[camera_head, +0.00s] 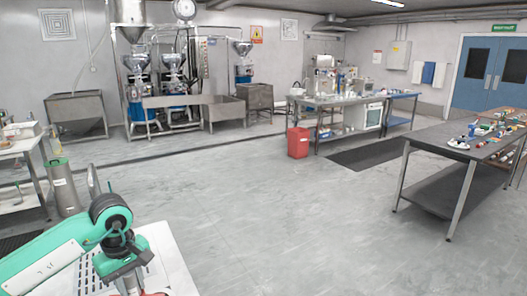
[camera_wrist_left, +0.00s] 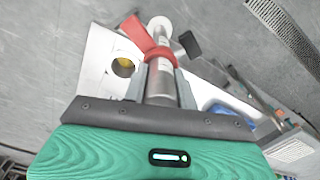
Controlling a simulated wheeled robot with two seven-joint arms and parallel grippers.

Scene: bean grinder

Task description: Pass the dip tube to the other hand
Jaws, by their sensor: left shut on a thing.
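The dip tube appears to be the silvery metal cylinder (camera_wrist_left: 160,88) in the left wrist view, with a pale round end and a red collar and lever (camera_wrist_left: 150,45). My left gripper (camera_wrist_left: 162,72) is shut on it, one grey finger on each side. The tube points away from the gripper's green housing. In the head view my left gripper (camera_head: 132,284) is at the bottom edge and partly cut off. Only a bit of red shows beside it there. My right gripper is in neither view.
A white surface (camera_head: 170,270) lies under my left arm at bottom left. A steel cylinder (camera_head: 65,190) stands to the left. A dark table (camera_head: 440,138) with several small items stands at right. A red bin (camera_head: 298,143) stands farther back. The middle floor is clear.

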